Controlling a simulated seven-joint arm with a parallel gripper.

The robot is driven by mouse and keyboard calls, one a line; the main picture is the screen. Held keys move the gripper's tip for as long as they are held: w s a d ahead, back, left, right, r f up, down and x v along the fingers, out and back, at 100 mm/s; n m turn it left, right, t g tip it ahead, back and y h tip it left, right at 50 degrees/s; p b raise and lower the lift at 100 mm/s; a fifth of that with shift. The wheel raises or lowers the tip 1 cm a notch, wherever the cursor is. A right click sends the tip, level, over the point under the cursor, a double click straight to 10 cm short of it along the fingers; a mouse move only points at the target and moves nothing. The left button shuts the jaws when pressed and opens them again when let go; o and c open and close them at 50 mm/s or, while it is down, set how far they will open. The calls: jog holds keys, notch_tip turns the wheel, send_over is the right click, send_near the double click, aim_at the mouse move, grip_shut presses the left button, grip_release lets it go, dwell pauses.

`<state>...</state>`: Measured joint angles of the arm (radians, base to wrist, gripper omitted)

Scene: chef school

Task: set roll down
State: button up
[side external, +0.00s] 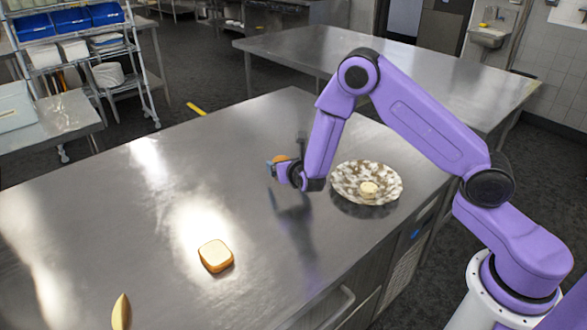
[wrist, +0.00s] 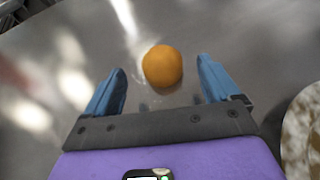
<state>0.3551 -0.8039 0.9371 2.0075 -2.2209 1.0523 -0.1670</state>
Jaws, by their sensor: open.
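A round orange-brown thing (wrist: 162,66), possibly the roll, shows in the wrist view between and slightly beyond my fingertips. It has a gap on both sides. In the side view a small part of it (side external: 281,158) shows behind my gripper (side external: 273,167), the rest hidden. My gripper also shows in the wrist view (wrist: 161,76), with its two blue fingers spread open. I cannot tell whether the round thing rests on the metal table (side external: 130,215) or how high my fingers are above it.
A speckled plate (side external: 345,179) with a small pale piece (side external: 368,188) on it stands right of my gripper. A bread-like block (side external: 216,256) lies nearer the front, and a yellow pointed thing (side external: 121,312) lies at the front left. The table's left side is mostly clear.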

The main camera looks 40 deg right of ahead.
jog(key=v, duration=0.8)
jog(key=s+d+r+m+g+h, duration=0.1)
jog(key=s+d+r+m+g, duration=0.1)
jog(key=s+r+m, duration=0.3)
jog(key=s+d+r+m+g+h, duration=0.1)
jog(key=s+d+r+m+g, duration=0.2)
jog(key=s+m, duration=0.3)
jog(key=s+a+r+m+g+y, duration=0.1)
jog(key=s+a+m+g+y, duration=0.1)
jog(key=s, duration=1)
jog(key=s+a+r+m+g+y, duration=0.1)
jog(key=s+a+m+g+y, duration=0.2)
jog(key=s, duration=1)
jog(key=m+g+y, duration=0.2)
jog(key=shift+r+m+y, duration=0.2)
jog(key=shift+m+y, duration=0.1)
jog(key=shift+m, duration=0.1)
